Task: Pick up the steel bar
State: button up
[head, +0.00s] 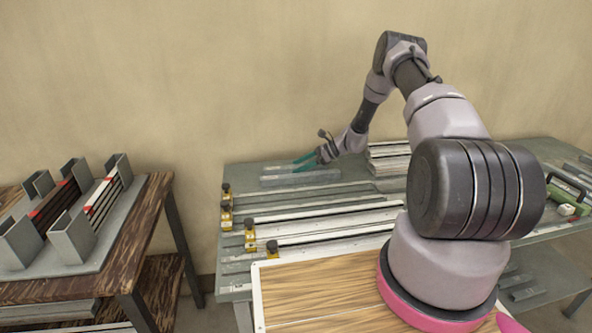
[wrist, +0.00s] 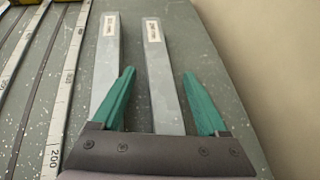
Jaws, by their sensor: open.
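Two grey steel bars with white labels lie side by side on the green bench. In the wrist view, the left bar (wrist: 106,58) is partly behind my left finger, and the right bar (wrist: 160,70) runs between my fingers. In the head view, the pale bars (head: 290,180) lie near the bench's back left, below my gripper. My gripper (wrist: 158,76) has two teal fingers, spread open with nothing gripped. It also shows in the head view (head: 303,164). Its exact height above the bars is hard to tell.
Long rails with yellow stops (head: 250,237) lie in front of the bars; a ruler (wrist: 65,95) shows left. Stacked bars (head: 388,158) lie to the right. A wall rises behind the bench. A slotted rack (head: 75,240) stands on the left table.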

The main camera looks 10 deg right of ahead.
grip_shut()
jog(key=shift+r, duration=0.1)
